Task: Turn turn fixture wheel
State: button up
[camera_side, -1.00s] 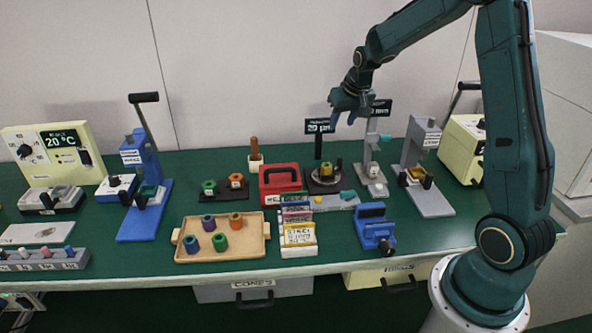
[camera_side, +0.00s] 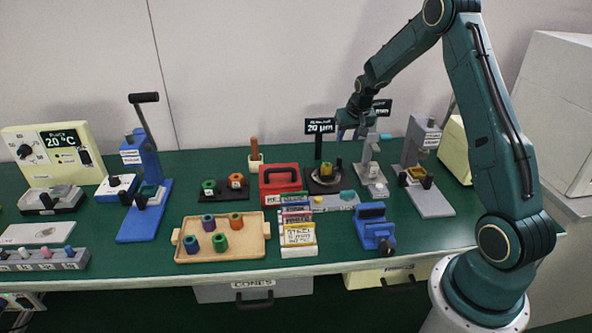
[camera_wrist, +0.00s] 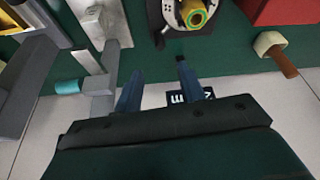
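A dark round fixture (camera_side: 326,180) on a square base holds a yellow and green ring piece (camera_side: 326,169). It also shows at the top of the wrist view (camera_wrist: 172,22), cut off by the edge. It may be the turn fixture, but no label confirms this. Beside it, a grey stand (camera_side: 371,172) carries a teal-tipped lever, whose teal end (camera_wrist: 69,87) shows at left in the wrist view. My gripper (camera_wrist: 160,68) is open and empty, above and behind the fixture. In the side view my gripper (camera_side: 350,122) is partly hidden by the signs and stand.
A sign (camera_side: 320,126) stands on a post behind the fixture. A red box (camera_side: 280,183) is left of it, and a wooden-handled tool (camera_side: 255,156) stands farther left. A grey press (camera_side: 420,150) is to the right. A tray with rings (camera_side: 250,247) lies in front.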

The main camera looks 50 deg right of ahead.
aim_at(340, 158)
jog(key=shift+x, duration=6.3)
jog(key=shift+s+a+f, duration=0.1)
jog(key=shift+c, duration=0.4)
grip_shut()
